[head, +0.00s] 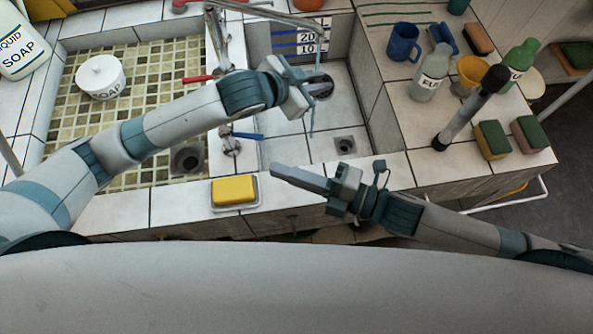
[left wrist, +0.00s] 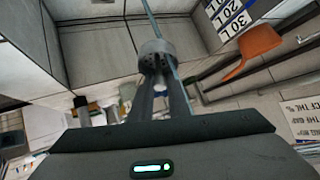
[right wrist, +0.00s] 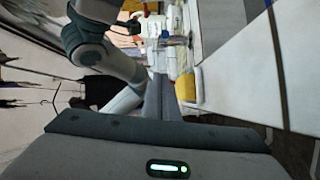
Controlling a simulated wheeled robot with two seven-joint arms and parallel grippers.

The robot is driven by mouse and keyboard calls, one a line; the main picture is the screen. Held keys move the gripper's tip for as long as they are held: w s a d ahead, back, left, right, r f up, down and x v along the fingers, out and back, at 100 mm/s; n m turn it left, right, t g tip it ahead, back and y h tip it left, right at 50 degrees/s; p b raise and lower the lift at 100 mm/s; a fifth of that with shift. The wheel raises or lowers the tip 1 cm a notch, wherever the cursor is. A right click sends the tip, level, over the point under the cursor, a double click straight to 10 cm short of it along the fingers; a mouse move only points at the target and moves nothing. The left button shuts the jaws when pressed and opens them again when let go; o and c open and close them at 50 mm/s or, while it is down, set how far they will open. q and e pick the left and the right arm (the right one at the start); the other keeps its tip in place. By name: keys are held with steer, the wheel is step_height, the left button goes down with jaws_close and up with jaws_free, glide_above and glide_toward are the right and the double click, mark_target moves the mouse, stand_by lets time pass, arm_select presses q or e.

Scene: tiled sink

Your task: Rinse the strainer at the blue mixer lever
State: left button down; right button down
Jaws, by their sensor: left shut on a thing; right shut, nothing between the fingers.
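The strainer (head: 321,88) is a small dark round piece over the right basin. My left gripper (head: 309,97) is shut on it. In the left wrist view the strainer (left wrist: 156,50) is a grey perforated cup at the fingertips, with a thin pale-blue streak passing beside it; I cannot tell whether it touches. The blue mixer lever (head: 248,136) is on the near tap, on the divider between the basins, pointing right. The red lever (head: 195,79) is on the farther tap. My right gripper (head: 277,170) is shut and empty, right of the blue lever near the front rim.
A yellow sponge (head: 232,190) lies on a dish on the front rim. A soap pot (head: 101,77) stands in the mosaic left basin.

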mark_target(265, 136)
steer(key=x, duration=0.6)
steer(key=shift+r, duration=0.1)
steer(key=w, duration=0.2)
steer(key=w+f, duration=0.1)
steer(key=w, duration=0.1)
steer(key=shift+w+d+n+g, duration=0.15)
steer(key=shift+n+g, duration=0.15)
steer(key=shift+g, duration=0.2)
steer(key=shift+w+d+n+g+y, duration=0.1)
steer(key=shift+w+n+g+y, duration=0.1)
steer(key=shift+w+n+g, duration=0.35)
steer(key=shift+w+d+n+g+y, duration=0.1)
steer(key=shift+w+n+g+y, duration=0.2)
steer(key=shift+g, duration=0.45)
arm_select(q)
steer(key=shift+r, duration=0.1)
arm_select(e)
steer(key=shift+w+d, duration=0.15)
steer(key=shift+w, duration=0.25)
